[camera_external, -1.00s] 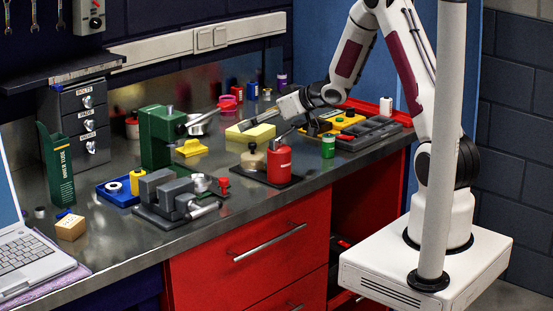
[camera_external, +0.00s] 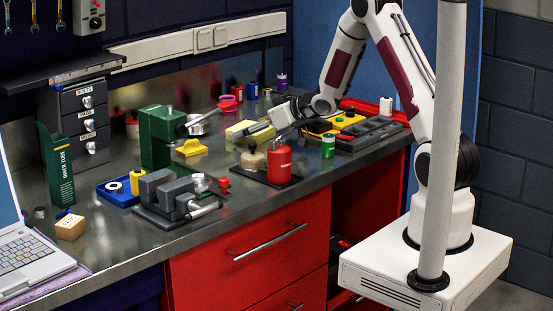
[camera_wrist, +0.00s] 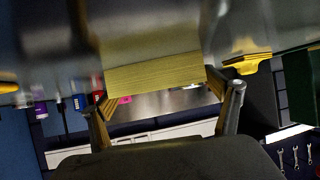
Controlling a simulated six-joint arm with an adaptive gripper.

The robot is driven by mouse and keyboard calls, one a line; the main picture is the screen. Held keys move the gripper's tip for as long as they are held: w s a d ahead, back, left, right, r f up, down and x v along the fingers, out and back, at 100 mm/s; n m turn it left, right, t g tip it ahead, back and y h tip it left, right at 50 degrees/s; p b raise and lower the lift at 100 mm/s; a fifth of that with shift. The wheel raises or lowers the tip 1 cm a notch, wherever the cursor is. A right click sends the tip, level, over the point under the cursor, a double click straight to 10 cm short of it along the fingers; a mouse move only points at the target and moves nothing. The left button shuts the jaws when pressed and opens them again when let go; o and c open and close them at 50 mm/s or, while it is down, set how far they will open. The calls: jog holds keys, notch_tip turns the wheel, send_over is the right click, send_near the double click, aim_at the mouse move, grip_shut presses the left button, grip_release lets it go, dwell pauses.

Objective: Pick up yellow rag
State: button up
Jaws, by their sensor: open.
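The yellow rag (camera_external: 236,129) is a pale yellow folded block lying on the metal bench, behind the red can. In the wrist view the yellow rag (camera_wrist: 155,76) shows its striped side ahead of and between my fingers. My gripper (camera_external: 246,133) is at the right side of the rag, low over the bench, and partly hides it. In the wrist view my gripper (camera_wrist: 160,98) is open, with one finger toward each end of the rag. I cannot tell whether the fingers touch it.
A red can (camera_external: 279,163) and a beige can (camera_external: 253,160) stand on a dark mat just in front of my gripper. A bright yellow object (camera_external: 191,148) lies left of the rag. A green bottle (camera_external: 328,147) and an organizer tray (camera_external: 372,133) are to the right.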

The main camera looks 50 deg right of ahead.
jog(key=shift+c, duration=0.3)
jog(key=c, duration=1.3)
jog(key=shift+r, duration=0.15)
jog(key=shift+r, duration=4.9)
